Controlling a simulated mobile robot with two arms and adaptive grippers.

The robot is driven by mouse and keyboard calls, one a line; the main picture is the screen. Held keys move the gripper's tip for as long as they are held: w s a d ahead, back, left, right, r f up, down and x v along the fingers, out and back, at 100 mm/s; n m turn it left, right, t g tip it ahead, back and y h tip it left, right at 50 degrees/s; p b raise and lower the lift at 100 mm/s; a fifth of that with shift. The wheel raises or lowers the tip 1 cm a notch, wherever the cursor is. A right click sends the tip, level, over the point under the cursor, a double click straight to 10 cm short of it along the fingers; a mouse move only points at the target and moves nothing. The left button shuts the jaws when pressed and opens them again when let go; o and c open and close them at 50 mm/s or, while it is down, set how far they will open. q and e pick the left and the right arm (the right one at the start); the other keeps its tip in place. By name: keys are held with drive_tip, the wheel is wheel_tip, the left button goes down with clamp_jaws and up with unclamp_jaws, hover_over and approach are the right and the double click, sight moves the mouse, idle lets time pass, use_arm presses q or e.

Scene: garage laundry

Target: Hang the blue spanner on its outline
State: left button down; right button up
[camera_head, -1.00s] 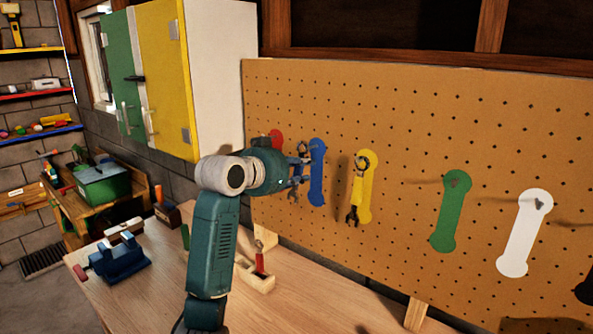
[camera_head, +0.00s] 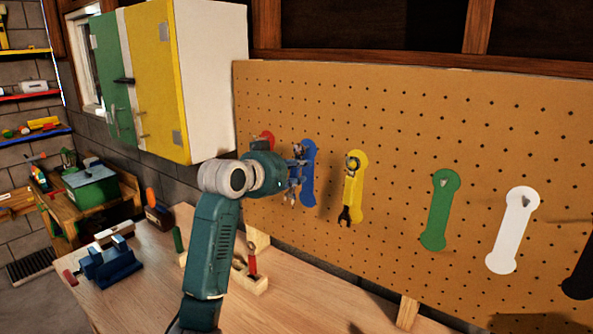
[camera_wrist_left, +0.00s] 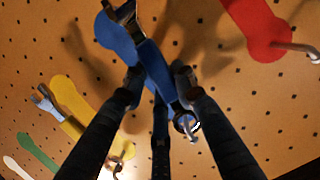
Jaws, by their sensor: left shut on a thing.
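My left gripper (camera_head: 297,173) is shut on the blue spanner (camera_wrist_left: 158,72) in front of the pegboard. The spanner's open jaw and ring end show in the left wrist view, with the fingers around its shaft. The blue outline (camera_head: 309,182) is right behind the gripper and partly covered; it also shows in the left wrist view (camera_wrist_left: 112,40). The spanner lies across it at a slight angle. A metal peg tip shows by the ring end; I cannot tell whether the ring is around it. My right gripper is not in view.
A yellow spanner (camera_head: 347,200) hangs on the yellow outline (camera_head: 359,185) to the right. Green (camera_head: 439,212) and white (camera_head: 512,232) outlines are empty. A red outline (camera_head: 267,137) is behind my arm. The bench (camera_head: 150,290) below holds a blue vise (camera_head: 108,262) and a wooden block (camera_head: 247,280).

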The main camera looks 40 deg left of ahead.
use_arm(q)
drive_tip(key=shift+f, duration=0.15)
drive_tip(key=c, duration=1.3)
unclamp_jaws()
drive_tip(key=shift+w+f, duration=0.1)
drive_tip(key=v, duration=1.2)
